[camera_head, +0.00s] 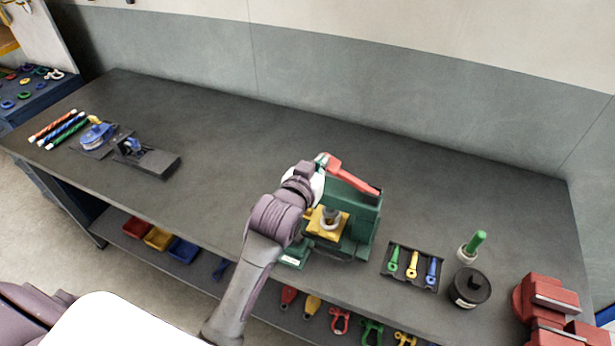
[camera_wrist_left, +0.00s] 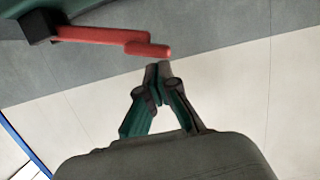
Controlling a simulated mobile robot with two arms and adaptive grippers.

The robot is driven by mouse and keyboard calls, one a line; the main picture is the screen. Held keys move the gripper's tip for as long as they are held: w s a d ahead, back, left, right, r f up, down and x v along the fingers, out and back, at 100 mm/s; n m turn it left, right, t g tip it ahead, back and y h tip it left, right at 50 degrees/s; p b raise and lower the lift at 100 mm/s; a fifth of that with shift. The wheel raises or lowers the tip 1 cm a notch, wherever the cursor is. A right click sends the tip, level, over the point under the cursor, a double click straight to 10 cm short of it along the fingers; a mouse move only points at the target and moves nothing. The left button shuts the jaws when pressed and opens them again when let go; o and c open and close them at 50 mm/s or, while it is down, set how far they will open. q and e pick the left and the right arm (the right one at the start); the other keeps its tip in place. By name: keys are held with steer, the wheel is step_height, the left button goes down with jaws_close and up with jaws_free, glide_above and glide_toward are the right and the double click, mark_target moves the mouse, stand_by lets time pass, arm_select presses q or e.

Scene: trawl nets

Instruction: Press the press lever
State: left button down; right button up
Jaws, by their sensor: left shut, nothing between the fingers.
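The press is a dark green block-shaped machine (camera_head: 362,215) on the workbench, with a yellow block (camera_head: 328,222) and a grey cylindrical part at its front. Its red press lever (camera_head: 352,174) lies along the top and points up and left. The lever (camera_wrist_left: 110,36) also crosses the top left of the left wrist view. My left gripper (camera_head: 322,158) is at the free end of the lever, partly hidden by my wrist. In the left wrist view its fingers (camera_wrist_left: 160,72) are shut and empty, just below the lever's end in the picture. I cannot tell whether they touch it.
A black tray (camera_head: 411,285) with small coloured tools, a green-handled item (camera_head: 474,243) and a black pot (camera_head: 469,288) stand right of the press. A red vise-like block (camera_head: 548,297) is at the right edge. Pulley parts (camera_head: 97,136) lie far left. The bench middle is clear.

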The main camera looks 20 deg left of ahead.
arm_select(q)
steer(key=b+v, duration=0.2)
steer(key=v, duration=0.6)
steer(key=shift+f, duration=0.15)
steer(key=shift+w+a, duration=0.1)
stand_by(0.4)
